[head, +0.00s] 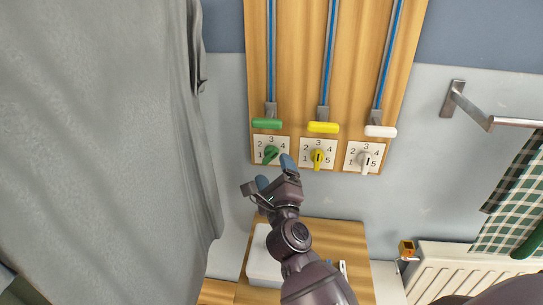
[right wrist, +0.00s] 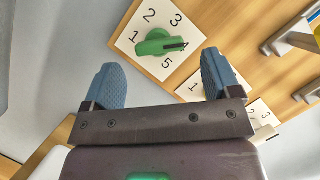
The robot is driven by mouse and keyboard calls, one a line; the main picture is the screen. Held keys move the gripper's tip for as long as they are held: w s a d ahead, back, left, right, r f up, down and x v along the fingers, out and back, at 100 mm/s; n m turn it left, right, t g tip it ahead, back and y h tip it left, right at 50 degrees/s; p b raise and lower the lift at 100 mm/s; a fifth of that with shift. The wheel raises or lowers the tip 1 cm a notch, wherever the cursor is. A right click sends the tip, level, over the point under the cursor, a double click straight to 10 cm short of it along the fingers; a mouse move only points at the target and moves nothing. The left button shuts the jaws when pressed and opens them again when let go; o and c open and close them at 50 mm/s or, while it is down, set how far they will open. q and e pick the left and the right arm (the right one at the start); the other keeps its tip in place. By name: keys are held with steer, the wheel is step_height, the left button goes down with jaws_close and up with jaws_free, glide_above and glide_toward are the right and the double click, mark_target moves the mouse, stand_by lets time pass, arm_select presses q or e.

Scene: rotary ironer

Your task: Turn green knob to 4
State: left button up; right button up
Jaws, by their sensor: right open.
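The green knob (head: 270,154) sits on the leftmost white dial plate (head: 258,162) of the wooden board. In the right wrist view, the green knob (right wrist: 158,44) has a dark pointer mark at its right end, directed at the 4, which it partly covers. My right gripper (head: 275,173) is just below the dial in the head view. In the right wrist view, my right gripper (right wrist: 161,76) has its blue fingers spread wide and empty. The knob lies ahead of the gap between them, apart from both. My left gripper is not in view.
A yellow knob (head: 317,156) and a white knob (head: 365,160) sit on dials to the right. Green (head: 267,124), yellow (head: 323,127) and white (head: 381,131) handles hang above. A grey curtain (head: 110,130) fills the left. A metal wall bar (head: 470,109) is at right.

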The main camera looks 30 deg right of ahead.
mark_target(271, 161)
steer(key=x, duration=0.3)
steer(key=shift+w, duration=0.25)
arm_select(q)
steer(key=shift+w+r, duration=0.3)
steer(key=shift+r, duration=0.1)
arm_select(e)
steer(key=shift+w+d+r, duration=0.2)
steer(key=shift+w+d, duration=0.1)
steer(key=shift+w, duration=0.25)
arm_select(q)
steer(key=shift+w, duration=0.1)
arm_select(e)
steer(key=c, duration=0.9)
steer(key=m+b, duration=0.1)
steer(key=m+h+b, duration=0.1)
steer(key=m, duration=0.1)
steer(key=shift+f+h+b, duration=0.3)
steer(key=shift+f+b, duration=0.1)
steer(key=shift+m+b, duration=0.3)
steer(key=shift+m, duration=0.1)
steer(key=shift+r+m, duration=0.1)
steer(key=shift+m, duration=0.2)
steer(key=shift+r+m+h+b, duration=0.2)
steer(key=shift+m+h+b, duration=0.2)
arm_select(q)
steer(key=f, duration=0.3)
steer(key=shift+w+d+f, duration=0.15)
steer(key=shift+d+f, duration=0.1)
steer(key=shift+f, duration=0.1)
